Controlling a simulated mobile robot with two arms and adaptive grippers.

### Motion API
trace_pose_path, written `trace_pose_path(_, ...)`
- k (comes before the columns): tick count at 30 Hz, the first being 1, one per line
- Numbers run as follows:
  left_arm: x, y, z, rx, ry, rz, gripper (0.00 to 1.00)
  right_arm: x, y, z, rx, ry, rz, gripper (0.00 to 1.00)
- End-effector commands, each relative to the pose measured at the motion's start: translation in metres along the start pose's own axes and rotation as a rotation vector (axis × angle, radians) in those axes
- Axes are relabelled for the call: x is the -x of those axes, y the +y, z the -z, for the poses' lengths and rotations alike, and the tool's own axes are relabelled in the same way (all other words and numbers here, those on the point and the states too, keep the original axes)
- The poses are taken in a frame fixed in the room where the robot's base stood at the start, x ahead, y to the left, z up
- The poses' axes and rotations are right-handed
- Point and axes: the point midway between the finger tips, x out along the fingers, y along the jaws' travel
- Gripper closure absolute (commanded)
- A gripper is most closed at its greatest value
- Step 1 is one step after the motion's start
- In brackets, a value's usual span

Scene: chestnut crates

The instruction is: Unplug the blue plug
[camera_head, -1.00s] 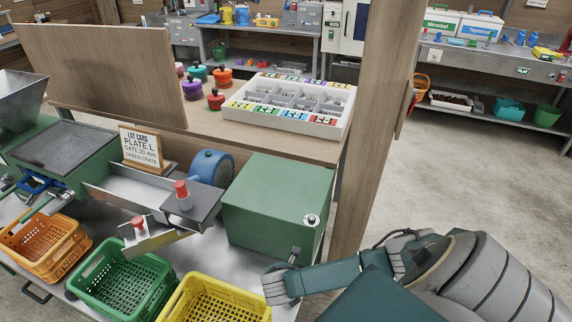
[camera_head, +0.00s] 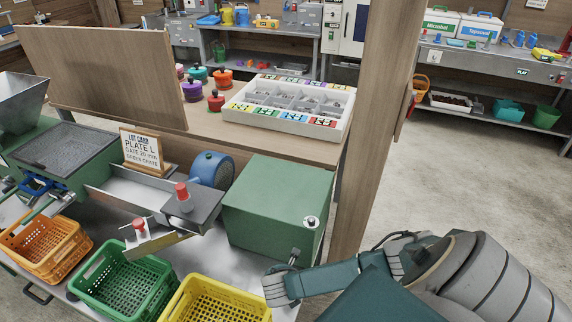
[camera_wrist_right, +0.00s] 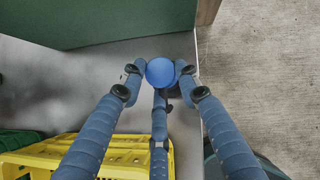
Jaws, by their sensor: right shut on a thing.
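In the right wrist view, a round blue knob-like end, which I take for the blue plug (camera_wrist_right: 160,71), sits between the fingertips of my right gripper (camera_wrist_right: 161,76). The fingers are shut on it from both sides, with a third finger below. In the head view, my right gripper (camera_head: 285,276) is low beside the front of the green box (camera_head: 269,211), and the plug cannot be made out there. Whether the plug still sits in a socket is hidden. My left gripper is not in view.
The yellow crate (camera_head: 192,312) stands left of the right gripper, beside the green crate (camera_head: 88,287) and orange crate (camera_head: 42,267). A wooden post (camera_head: 375,130) rises behind the green box. A lot card (camera_head: 142,150) stands on the machine. Open floor lies to the right.

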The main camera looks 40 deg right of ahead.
Motion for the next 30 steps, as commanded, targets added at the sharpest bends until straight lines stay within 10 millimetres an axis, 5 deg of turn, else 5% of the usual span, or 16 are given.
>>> trace_pose_path(30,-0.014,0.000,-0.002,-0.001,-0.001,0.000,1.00,-0.020,0.002,0.013,0.000,-0.001,0.000,1.00)
